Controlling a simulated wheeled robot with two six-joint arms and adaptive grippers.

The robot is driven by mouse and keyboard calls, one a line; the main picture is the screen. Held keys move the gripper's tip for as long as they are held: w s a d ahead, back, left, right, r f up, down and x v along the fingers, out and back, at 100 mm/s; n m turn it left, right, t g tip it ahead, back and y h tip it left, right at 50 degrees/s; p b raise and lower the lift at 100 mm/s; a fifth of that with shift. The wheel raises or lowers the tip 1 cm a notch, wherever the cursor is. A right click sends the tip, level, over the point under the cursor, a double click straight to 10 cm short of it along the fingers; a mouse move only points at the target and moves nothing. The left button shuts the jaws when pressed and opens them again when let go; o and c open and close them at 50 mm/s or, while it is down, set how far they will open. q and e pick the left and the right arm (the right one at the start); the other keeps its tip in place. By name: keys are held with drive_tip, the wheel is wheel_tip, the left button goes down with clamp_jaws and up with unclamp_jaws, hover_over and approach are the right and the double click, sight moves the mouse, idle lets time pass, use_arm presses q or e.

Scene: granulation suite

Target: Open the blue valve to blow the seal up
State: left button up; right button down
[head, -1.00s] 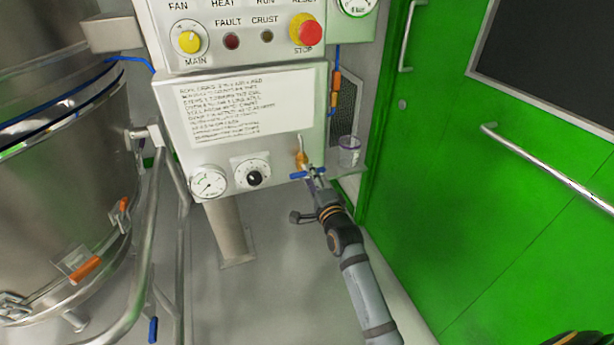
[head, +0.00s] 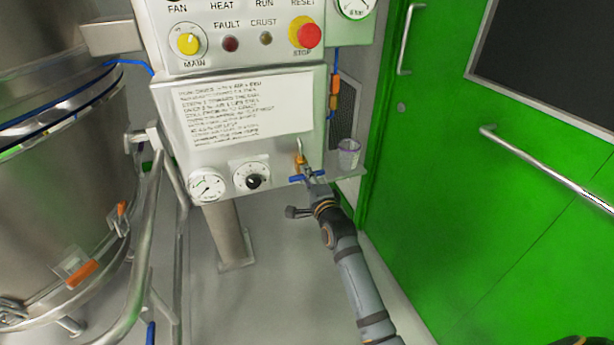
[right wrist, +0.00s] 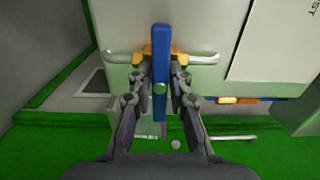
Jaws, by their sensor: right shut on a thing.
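The blue valve handle (head: 296,179) is at the lower right corner of the steel control panel, on a brass-coloured valve body (head: 299,160). In the head view it lies crosswise, roughly level. My right gripper (head: 310,174) reaches it from below right and is shut on it. In the right wrist view the blue handle (right wrist: 161,60) stands upright in the picture between the two fingers (right wrist: 160,88), with the brass body behind it. The fingers hide part of the handle in the head view. My left gripper is out of view.
A small dial gauge (head: 207,187) and a black knob (head: 252,181) sit left of the valve. A clear cup (head: 348,153) stands on a small shelf close by on the right. A steel vessel (head: 60,210) with rails is at left, green doors (head: 440,200) at right.

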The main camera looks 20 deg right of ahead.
drive_tip(key=n+p, duration=0.3)
drive_tip(key=n, duration=0.2)
drive_tip(key=shift+n, duration=1.1)
drive_tip(key=n, duration=0.2)
drive_tip(key=shift+n, duration=0.4)
drive_tip(key=n, duration=0.3)
drive_tip(key=shift+f+n, duration=0.1)
drive_tip(key=shift+n, duration=1)
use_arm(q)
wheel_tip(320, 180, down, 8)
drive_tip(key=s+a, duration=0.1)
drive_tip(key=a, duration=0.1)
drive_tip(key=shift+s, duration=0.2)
use_arm(e)
drive_tip(key=shift+n, duration=1.3)
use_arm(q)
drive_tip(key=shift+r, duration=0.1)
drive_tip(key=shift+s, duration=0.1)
